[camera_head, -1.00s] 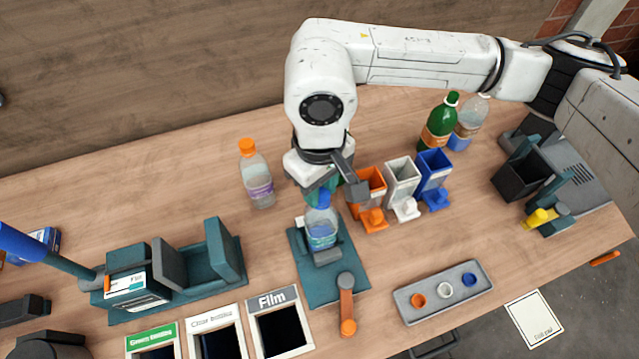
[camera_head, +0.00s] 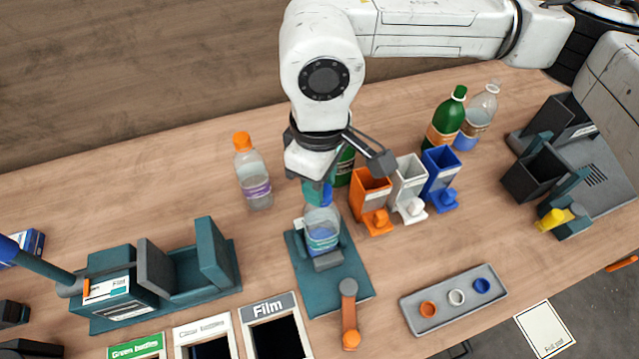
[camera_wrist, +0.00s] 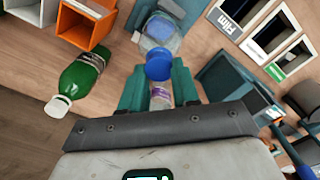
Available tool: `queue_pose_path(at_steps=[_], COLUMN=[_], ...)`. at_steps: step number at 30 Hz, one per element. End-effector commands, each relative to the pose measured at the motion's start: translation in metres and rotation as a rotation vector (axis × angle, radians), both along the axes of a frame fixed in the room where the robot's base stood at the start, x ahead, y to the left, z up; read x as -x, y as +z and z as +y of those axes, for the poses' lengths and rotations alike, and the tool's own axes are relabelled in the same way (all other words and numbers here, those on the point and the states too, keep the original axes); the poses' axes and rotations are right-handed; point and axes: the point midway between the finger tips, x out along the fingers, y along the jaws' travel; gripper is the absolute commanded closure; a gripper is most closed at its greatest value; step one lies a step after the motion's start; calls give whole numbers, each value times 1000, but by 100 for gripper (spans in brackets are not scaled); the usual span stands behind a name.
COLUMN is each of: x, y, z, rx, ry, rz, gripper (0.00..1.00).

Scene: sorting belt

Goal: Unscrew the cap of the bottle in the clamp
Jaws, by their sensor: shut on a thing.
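The clear bottle (camera_head: 322,232) with a pale blue label stands upright in the teal clamp (camera_head: 350,285). My gripper (camera_head: 318,190) is above it, shut on the blue cap (camera_head: 326,193). In the wrist view the cap (camera_wrist: 158,66) sits between my two teal fingers (camera_wrist: 160,88), and the clear bottle (camera_wrist: 160,35) is beyond it. The cap appears to be just above the bottle's neck, apart from it. The exact gap is hard to tell.
An orange-capped bottle (camera_head: 252,175) stands left of the clamp. A green bottle (camera_wrist: 82,75) stands close behind my gripper. Orange (camera_head: 370,195), white (camera_head: 408,185) and blue (camera_head: 440,180) bins stand to the right. A tray (camera_head: 455,318) holding three caps lies front right.

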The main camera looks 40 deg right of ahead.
Motion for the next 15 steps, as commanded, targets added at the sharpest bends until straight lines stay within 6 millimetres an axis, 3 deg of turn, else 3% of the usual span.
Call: queue_pose_path(at_steps=[15], x=[-1], y=[0], z=[-1], rx=[1], ry=[88], rz=[-2], gripper=[99])
